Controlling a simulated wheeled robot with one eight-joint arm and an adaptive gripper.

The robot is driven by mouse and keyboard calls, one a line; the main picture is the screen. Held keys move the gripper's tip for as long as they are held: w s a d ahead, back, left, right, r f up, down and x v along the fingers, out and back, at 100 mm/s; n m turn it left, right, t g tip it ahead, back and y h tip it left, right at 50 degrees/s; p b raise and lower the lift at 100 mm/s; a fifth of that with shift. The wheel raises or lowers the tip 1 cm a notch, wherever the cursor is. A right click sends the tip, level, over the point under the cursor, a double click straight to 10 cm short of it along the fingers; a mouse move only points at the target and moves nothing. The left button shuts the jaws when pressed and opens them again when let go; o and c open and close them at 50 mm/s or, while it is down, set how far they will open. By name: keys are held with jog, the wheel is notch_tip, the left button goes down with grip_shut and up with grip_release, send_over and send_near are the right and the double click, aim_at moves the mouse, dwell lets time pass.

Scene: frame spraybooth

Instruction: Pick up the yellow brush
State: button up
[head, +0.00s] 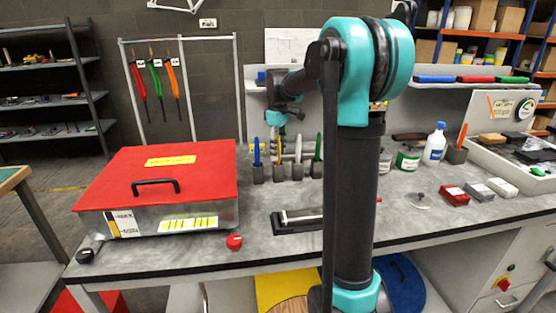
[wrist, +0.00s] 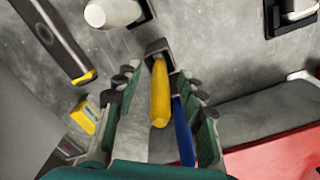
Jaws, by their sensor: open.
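The yellow brush (head: 279,152) stands upright in a small grey holder in a row on the bench in the head view. In the wrist view the yellow brush handle (wrist: 160,95) lies between the two fingers of my gripper (wrist: 158,88), with its far end at a dark square holder (wrist: 157,47). My gripper is open, with a gap on both sides of the handle. In the head view my gripper (head: 277,120) is above the yellow brush. The blue brush (wrist: 183,125) shows close to the right finger in the wrist view; whether they touch is unclear.
A blue brush (head: 257,152), a white one (head: 298,149) and a green one (head: 318,148) stand in the same row. A red-lidded box (head: 160,185) is to the left.

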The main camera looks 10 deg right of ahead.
grip_shut()
jog(key=shift+r, duration=0.15)
dwell(0.4)
